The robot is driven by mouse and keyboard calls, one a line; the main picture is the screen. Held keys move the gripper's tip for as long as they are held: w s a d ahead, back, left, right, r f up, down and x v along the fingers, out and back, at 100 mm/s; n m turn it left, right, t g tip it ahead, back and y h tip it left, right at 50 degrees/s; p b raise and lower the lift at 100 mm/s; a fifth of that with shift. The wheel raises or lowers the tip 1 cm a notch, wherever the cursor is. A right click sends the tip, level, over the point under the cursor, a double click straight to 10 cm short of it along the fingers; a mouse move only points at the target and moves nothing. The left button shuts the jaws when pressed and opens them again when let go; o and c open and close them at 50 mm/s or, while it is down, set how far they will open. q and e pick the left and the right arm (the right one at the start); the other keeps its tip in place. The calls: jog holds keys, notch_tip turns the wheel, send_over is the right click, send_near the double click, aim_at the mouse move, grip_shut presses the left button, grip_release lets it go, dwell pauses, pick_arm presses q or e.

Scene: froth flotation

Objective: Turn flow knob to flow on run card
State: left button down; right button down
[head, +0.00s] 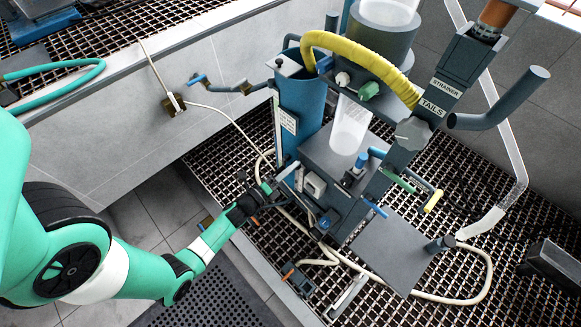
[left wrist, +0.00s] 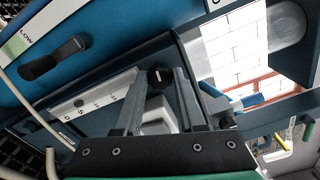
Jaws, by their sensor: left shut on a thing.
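My left gripper (head: 266,190) reaches in from the left at the front of the flotation machine (head: 335,165). In the left wrist view its two grey fingers (left wrist: 159,80) close around a small dark round knob (left wrist: 158,76). I take this for the flow knob; its marking and pointer cannot be read. Beside it is a pale scale strip (left wrist: 92,100) with small marks. A separate black lever (left wrist: 54,58) sits on the blue panel below a label partly reading "LOW" (left wrist: 14,46). No run card can be made out. My right gripper is not in view.
A yellow hose (head: 365,62) arches over the machine to a chute marked "STRAINER" and "TAILS" (head: 433,98). A pale hose (head: 470,300) lies on the grating around a flat grey plate (head: 390,245). A grey tiled wall edge (head: 125,65) borders the left side.

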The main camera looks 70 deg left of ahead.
pick_arm(q)
jog(key=n+p, duration=0.4)
jog(key=n, duration=1.6)
jog(key=shift+d+f+n, duration=0.1)
jog(key=shift+f+n, duration=0.05)
jog(key=shift+n, duration=0.25)
jog(key=c, duration=0.5)
grip_release()
